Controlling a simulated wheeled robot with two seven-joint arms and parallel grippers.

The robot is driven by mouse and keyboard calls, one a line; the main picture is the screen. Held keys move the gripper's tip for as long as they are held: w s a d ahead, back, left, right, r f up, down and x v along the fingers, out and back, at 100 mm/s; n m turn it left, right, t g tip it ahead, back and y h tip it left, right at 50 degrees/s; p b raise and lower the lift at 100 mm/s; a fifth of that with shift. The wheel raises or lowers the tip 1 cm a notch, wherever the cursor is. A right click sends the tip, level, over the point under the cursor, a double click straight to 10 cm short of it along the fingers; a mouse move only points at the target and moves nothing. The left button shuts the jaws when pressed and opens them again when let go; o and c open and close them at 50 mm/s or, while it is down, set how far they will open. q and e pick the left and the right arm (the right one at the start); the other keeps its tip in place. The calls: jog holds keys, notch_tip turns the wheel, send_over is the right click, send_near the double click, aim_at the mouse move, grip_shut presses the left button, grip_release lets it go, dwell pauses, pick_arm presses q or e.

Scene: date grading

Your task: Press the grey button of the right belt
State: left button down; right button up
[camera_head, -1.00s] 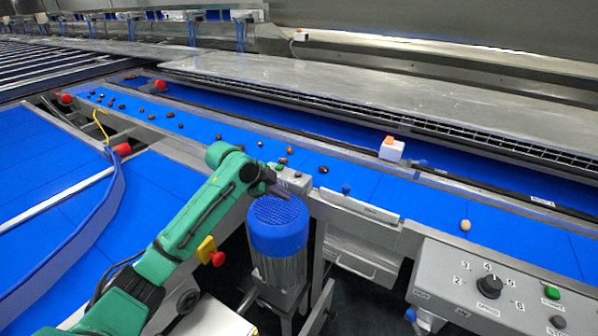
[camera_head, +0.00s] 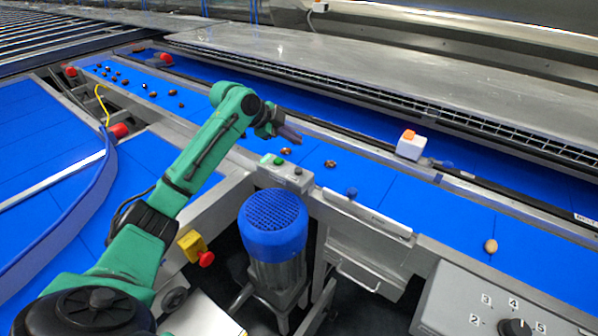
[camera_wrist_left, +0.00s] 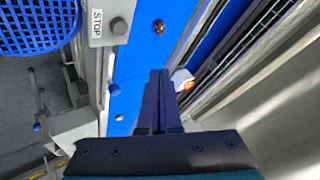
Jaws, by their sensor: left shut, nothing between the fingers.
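A small grey control box (camera_head: 285,176) stands at the near edge of the long blue belt (camera_head: 385,197), behind the blue-capped motor. It carries a green button (camera_head: 278,160) and a grey button (camera_head: 297,170). In the left wrist view the grey button (camera_wrist_left: 119,26) shows beside a STOP label. My left gripper (camera_head: 292,137) is shut and empty. In the head view it appears over the belt, beyond the box; its height is hard to tell. In the left wrist view its closed fingers (camera_wrist_left: 159,74) point past the box, apart from the button. My right gripper is not in view.
A motor with a blue mesh cap (camera_head: 273,222) stands just in front of the box. A larger panel with a dial (camera_head: 514,327) is cut off at bottom right. Several dates lie on the belt. A white block with an orange top (camera_head: 410,146) sits behind it.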

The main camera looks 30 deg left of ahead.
aim_at(295, 170)
pick_arm(q)
jog(key=f+b, duration=0.2)
jog(key=f, duration=0.1)
jog(key=shift+w+f, duration=0.2)
jog(key=f+b, duration=0.2)
jog(key=b, duration=0.1)
jog(key=shift+s, duration=0.35)
jog(key=shift+w+f+b, duration=0.1)
jog(key=shift+f+b, duration=0.25)
jog(key=shift+f, duration=0.5)
jog(key=shift+w+f, duration=0.1)
jog(key=shift+f, duration=0.2)
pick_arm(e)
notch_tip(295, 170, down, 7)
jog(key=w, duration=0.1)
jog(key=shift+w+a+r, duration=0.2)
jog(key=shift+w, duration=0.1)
pick_arm(q)
jog(key=shift+r, duration=0.1)
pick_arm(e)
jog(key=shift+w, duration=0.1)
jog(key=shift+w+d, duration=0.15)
pick_arm(q)
jog(key=shift+f, duration=0.45)
